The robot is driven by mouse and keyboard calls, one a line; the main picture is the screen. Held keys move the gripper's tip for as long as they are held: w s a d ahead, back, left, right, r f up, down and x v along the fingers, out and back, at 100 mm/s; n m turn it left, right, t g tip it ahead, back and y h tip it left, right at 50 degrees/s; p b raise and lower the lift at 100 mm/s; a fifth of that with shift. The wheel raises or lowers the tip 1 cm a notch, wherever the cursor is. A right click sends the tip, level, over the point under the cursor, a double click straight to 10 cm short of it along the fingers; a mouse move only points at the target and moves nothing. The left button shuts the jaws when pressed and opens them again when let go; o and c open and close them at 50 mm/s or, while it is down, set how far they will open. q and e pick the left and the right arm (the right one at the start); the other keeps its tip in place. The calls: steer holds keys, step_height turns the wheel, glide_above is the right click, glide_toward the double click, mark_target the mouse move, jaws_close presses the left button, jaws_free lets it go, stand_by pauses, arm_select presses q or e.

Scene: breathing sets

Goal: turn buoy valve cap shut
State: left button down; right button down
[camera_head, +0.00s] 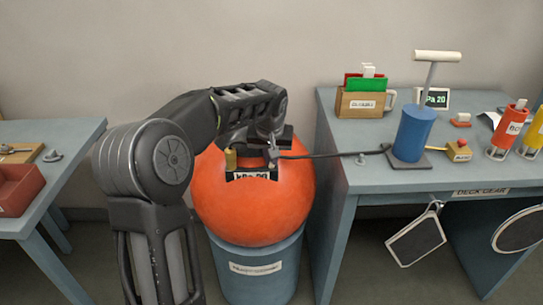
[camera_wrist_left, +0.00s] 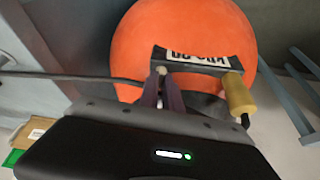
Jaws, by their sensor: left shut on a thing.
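The orange buoy (camera_head: 255,205) is round and sits on a blue drum (camera_head: 262,275). It also fills the upper middle of the left wrist view (camera_wrist_left: 195,25). My left gripper (camera_head: 273,155) is at the top of the buoy. In the left wrist view its dark fingers (camera_wrist_left: 164,80) are shut on a small pale piece (camera_wrist_left: 162,70), which appears to be the valve cap; the fingers hide most of it. A black hose (camera_head: 325,155) reaches the same spot. A brass cylinder (camera_head: 231,159) stands beside a gauge reading "kPa 20" (camera_head: 252,176). My right gripper is not in view.
The right table holds a blue hand pump (camera_head: 412,135), a wooden box with red and green items (camera_head: 364,103), a yellow box (camera_head: 459,150) and a display reading 20 (camera_head: 435,99). A left table (camera_head: 70,140) carries a red tray (camera_head: 18,188).

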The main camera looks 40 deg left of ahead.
arm_select(q)
steer(key=m+p, duration=0.1)
steer(key=m, duration=0.1)
steer(key=m+h, duration=0.1)
steer(key=m, duration=0.1)
steer(key=shift+a+r+t+h+p, duration=0.2)
steer(key=shift+t+h+p, duration=0.1)
steer(key=shift+p, duration=0.1)
steer(key=m+h+p, duration=0.1)
steer(key=m, duration=0.2)
steer(key=shift+f+m, duration=0.15)
steer(key=shift+m, duration=0.15)
steer(key=m+h, duration=0.1)
steer(key=m, duration=0.1)
steer(key=m+h+p, duration=0.1)
steer(key=m, duration=0.1)
steer(key=shift+a+m, duration=0.2)
steer(key=shift+m, duration=0.1)
steer(key=m+g+h+p, duration=0.1)
steer(key=m+p, duration=0.1)
steer(key=m, duration=0.2)
steer(key=shift+w+g, duration=0.1)
steer(key=shift+g, duration=0.3)
steer(key=c, duration=1.5)
jaws_free()
steer(key=shift+c, duration=0.2)
